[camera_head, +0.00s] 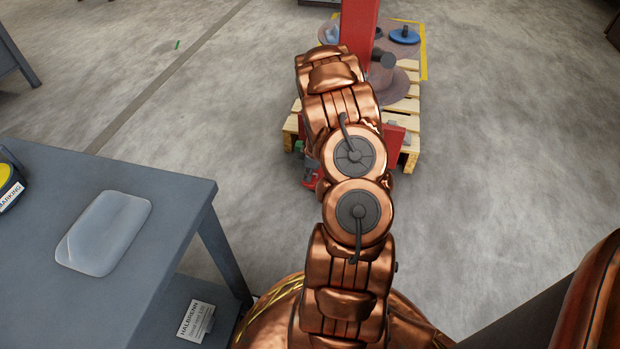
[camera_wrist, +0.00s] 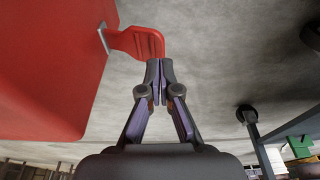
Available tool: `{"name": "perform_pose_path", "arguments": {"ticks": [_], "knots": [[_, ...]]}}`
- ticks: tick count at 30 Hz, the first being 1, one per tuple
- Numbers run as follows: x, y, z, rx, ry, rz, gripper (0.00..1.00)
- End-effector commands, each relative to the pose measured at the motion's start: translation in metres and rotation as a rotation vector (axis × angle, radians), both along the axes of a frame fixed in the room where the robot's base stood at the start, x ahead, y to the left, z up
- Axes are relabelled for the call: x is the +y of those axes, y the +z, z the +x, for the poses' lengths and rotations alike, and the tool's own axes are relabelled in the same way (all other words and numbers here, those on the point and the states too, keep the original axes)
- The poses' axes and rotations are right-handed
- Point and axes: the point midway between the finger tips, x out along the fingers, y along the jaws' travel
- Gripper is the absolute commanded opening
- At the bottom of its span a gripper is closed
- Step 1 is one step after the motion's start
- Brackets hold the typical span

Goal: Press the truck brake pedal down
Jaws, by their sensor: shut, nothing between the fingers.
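In the wrist view the red brake pedal (camera_wrist: 138,42) sticks out from the side of the red truck body (camera_wrist: 50,70) on a grey bracket. It has a ribbed, curved end. My gripper (camera_wrist: 159,68) is shut and empty, with its fingertips right at the end of the pedal. They overlap its edge in the picture; I cannot tell whether they touch it. In the head view the truck's red mast (camera_head: 358,25) stands at the top, and my arm hides most of the truck. The pedal and my gripper are hidden there.
A wooden pallet (camera_head: 410,110) with reels, one of them blue (camera_head: 404,36), stands around the mast. A grey table (camera_head: 180,190) at left holds a clear bag-like packet (camera_head: 104,233) and a yellow-black roll (camera_head: 8,186). The concrete floor (camera_head: 500,150) at right is clear.

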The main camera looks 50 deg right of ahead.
Motion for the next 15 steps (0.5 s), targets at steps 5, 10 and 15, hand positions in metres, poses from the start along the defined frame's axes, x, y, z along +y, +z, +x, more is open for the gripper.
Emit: {"name": "perform_pose_path", "arguments": {"ticks": [5, 10, 15], "knots": [[0.0, -0.003, 0.0, 0.0, 0.0, 0.0, 0.0], [0.0, -0.007, 0.0, 0.0, 0.0, 0.0, 0.0], [0.0, -0.011, 0.0, 0.0, 0.0, 0.0, 0.0]]}}
